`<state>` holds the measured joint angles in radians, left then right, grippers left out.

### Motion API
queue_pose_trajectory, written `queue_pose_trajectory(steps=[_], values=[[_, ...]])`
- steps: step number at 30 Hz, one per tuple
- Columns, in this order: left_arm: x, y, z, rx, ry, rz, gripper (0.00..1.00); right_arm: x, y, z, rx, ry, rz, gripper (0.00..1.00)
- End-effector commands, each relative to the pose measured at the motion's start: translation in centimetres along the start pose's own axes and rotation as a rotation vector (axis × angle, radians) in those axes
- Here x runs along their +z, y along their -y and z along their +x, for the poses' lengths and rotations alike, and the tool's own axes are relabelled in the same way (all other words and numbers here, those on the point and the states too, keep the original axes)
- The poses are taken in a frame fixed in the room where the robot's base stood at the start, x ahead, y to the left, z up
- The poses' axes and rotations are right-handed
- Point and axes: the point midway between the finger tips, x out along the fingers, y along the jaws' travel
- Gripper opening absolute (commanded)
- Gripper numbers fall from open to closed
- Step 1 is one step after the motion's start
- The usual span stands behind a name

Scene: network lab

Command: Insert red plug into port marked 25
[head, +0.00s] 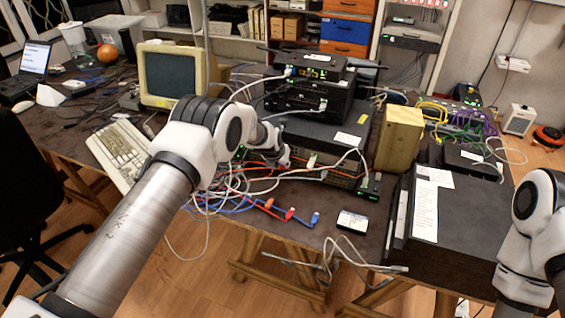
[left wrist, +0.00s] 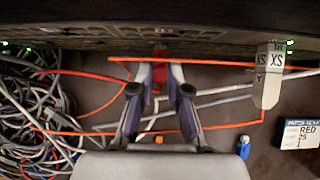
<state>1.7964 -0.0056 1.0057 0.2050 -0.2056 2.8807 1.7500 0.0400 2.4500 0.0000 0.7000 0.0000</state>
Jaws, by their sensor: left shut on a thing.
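My left gripper (left wrist: 160,88) is shut on the red plug (left wrist: 159,72), which shows between its fingertips in the left wrist view. The plug points at the front edge of a dark rack device (left wrist: 100,38) and is at or very close to it. I cannot tell whether it is inside a port, and I cannot read a port number 25. In the head view my left gripper (head: 284,157) is at the front of the stacked network devices (head: 310,92), and the plug is hidden there. My right arm is at the right edge; its gripper is out of view.
A card (left wrist: 300,133) reading RED 25 lies on the table; it also shows in the head view (head: 352,222). A white tagged plug (left wrist: 269,80) is at the panel's right. Tangled grey cables (left wrist: 35,110) lie left, and an orange cable (left wrist: 215,126) crosses below. A yellow box (head: 400,139) stands right.

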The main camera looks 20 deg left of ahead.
Motion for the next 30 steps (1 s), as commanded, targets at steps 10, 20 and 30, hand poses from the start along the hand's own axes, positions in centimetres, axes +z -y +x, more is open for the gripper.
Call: queue_pose_trajectory(steps=[10,20,30], values=[[0.4,0.0,0.4,0.000,0.000,0.000,0.00,0.0,0.0,0.6,0.000,0.000,0.000,0.40],[0.4,0.0,0.3,-0.001,0.000,0.000,0.44,0.0,0.0,0.5,0.000,0.000,0.000,0.40],[0.6,0.0,-4.0,0.000,0.001,-0.002,0.44,0.0,0.0,0.5,0.000,0.000,0.000,0.40]])
